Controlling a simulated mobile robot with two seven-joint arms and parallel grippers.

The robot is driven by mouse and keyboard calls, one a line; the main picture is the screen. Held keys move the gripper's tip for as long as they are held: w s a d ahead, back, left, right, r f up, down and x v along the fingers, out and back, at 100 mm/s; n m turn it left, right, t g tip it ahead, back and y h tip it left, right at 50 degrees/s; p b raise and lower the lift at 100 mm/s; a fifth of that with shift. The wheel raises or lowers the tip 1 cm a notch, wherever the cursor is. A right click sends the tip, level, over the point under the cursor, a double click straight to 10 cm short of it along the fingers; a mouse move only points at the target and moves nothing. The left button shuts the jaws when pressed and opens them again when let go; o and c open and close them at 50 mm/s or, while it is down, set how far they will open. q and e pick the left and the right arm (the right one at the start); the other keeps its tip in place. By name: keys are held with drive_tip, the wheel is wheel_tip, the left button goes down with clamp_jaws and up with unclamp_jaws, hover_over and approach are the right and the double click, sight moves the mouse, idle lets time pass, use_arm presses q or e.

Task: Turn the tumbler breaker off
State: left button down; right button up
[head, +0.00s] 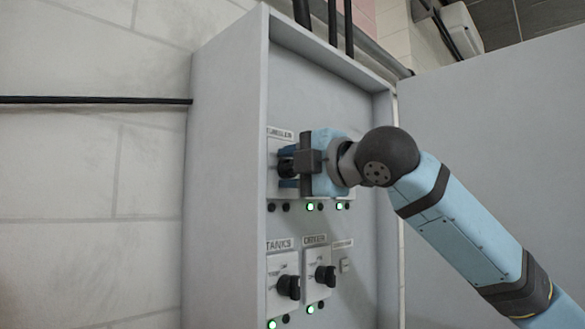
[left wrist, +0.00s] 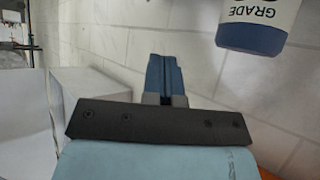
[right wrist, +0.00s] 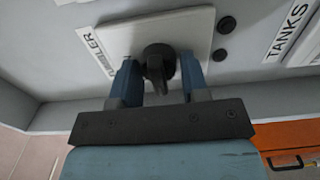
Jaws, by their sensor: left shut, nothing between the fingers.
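The tumbler breaker is a pale plate (head: 281,147) with a black rotary knob, at the upper left of the panel in the head view. Its label is partly covered in the right wrist view, where the black knob (right wrist: 158,60) sits between the fingers. My right gripper (right wrist: 160,78) is open around the knob, one finger on each side, with a narrow gap visible at the right. Two round indicators (right wrist: 223,40) beside the plate are dark. My left gripper (left wrist: 163,75) is shut and empty, away from the panel.
The TANKS switch (head: 288,286) and the DRYER switch (head: 325,276) sit below, with green lamps lit under them. The cabinet's side wall (head: 226,170) and open door (head: 490,130) flank the panel. A bottle (left wrist: 255,25) is near my left gripper.

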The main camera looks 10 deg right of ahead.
drive_tip(key=shift+o, duration=1.1)
drive_tip(key=b+v, duration=0.4)
drive_tip(key=v, duration=0.9)
drive_tip(key=shift+s+d, duration=0.2)
drive_tip(key=shift+s, duration=0.15)
